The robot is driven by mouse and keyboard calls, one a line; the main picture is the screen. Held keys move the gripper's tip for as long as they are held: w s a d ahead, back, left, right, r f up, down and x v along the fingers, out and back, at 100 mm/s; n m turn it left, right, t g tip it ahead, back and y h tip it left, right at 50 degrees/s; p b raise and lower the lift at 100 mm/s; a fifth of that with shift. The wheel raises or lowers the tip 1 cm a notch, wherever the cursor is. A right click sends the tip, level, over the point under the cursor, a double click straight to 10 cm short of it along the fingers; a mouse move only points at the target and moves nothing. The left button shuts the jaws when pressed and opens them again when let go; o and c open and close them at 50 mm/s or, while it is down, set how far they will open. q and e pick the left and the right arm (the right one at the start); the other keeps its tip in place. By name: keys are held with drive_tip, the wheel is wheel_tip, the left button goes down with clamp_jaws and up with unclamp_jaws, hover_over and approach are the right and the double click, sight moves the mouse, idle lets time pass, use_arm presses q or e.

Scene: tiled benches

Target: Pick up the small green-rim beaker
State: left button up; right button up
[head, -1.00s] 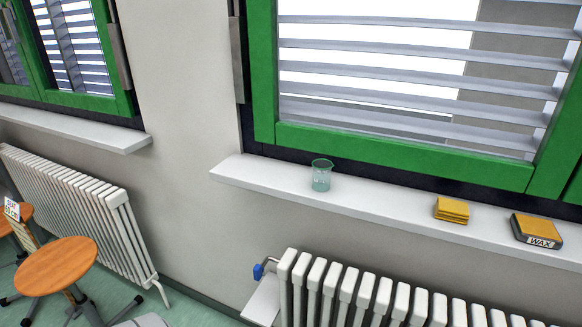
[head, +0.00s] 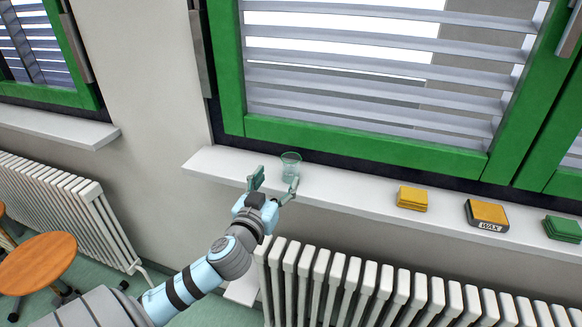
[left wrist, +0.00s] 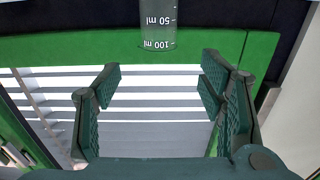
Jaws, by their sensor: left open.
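The small clear beaker with a green rim (head: 291,162) stands upright on the white window sill (head: 340,191), near its left end. My left gripper (head: 275,181) is open and empty in front of the beaker at the sill's front edge. In the left wrist view the beaker (left wrist: 157,25) appears upside down at the top, with its 50 ml and 100 ml marks showing. It lies beyond the fingertips of the left gripper (left wrist: 160,76), roughly centred between them and cut off by the picture's edge. My right gripper is not in view.
Yellow sponges (head: 412,198), a WAX block (head: 486,214) and green sponges (head: 562,229) lie farther right on the sill. A green window frame (head: 360,149) rises behind it. A white radiator (head: 330,285) stands below. A stool (head: 38,262) is at the lower left.

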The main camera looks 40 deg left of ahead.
sight(288, 165)
use_arm(q)
drive_tip(key=p+x, duration=0.1)
drive_tip(key=x, duration=0.9)
drive_tip(key=shift+f, duration=0.2)
drive_tip(key=shift+w+a+f, duration=0.1)
drive_tip(key=shift+w+f, duration=0.1)
drive_tip(key=shift+w, duration=0.1)
drive_tip(key=c, duration=1.3)
